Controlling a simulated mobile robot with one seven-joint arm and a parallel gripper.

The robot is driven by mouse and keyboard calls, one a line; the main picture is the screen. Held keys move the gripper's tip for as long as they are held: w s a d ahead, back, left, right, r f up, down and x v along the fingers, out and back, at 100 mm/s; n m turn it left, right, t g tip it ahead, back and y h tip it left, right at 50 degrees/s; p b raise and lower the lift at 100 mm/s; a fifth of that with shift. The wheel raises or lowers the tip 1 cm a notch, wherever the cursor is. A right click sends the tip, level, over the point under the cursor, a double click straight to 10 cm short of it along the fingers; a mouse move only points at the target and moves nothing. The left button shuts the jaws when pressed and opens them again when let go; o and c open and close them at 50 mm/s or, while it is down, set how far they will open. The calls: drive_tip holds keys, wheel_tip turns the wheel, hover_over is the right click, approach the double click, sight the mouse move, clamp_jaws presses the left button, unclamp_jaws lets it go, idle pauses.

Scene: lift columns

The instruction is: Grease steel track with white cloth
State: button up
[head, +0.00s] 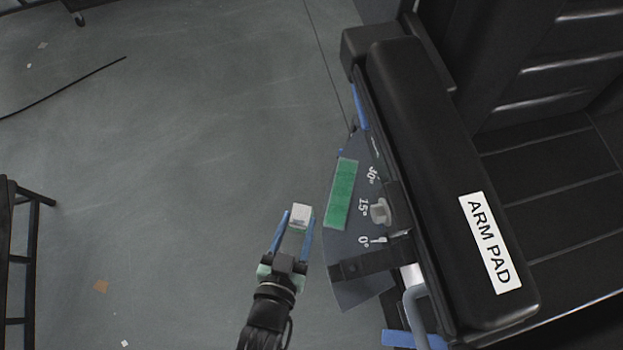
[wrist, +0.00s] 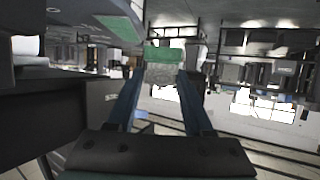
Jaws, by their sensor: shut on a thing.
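My gripper (head: 298,222) has its two blue fingers closed on a small whitish block (head: 301,213), which may be the white cloth. In the wrist view the held piece (wrist: 160,73) looks grey and speckled, with a green part on top, between the fingertips. It is held just left of a dark grey plate (head: 350,277) and apart from its green strip (head: 341,194) in the head view. The plate is marked 30°, 15° and 0° and has a pale knob (head: 380,211). I cannot tell which part is the steel track.
A black seat with a padded arm labelled ARM PAD (head: 432,180) fills the right side, beside the plate. A dark frame (head: 22,255) stands at the left edge. A cable (head: 70,88) lies on the floor. The grey floor (head: 180,160) between is mostly clear.

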drive_tip(key=w+a+r, duration=0.1)
drive_tip(key=a, duration=0.6)
drive_tip(key=shift+w, duration=0.15)
drive_tip(key=shift+d, duration=0.1)
idle(0.4)
drive_tip(key=d, duration=0.4)
drive_tip(key=w+d+r, duration=0.1)
drive_tip(key=d, duration=0.1)
drive_tip(key=shift+d, duration=0.25)
drive_tip(key=w+d+r+n+y, duration=0.2)
drive_tip(key=w+d+r+y, duration=0.15)
drive_tip(key=w+r, duration=0.5)
drive_tip(key=s+r+h+p, duration=0.1)
drive_tip(key=s+r+p, duration=0.2)
drive_tip(key=r+p, duration=0.6)
drive_tip(key=p, duration=0.7)
drive_tip(key=shift+s+d, duration=0.3)
drive_tip(key=shift+d, duration=0.1)
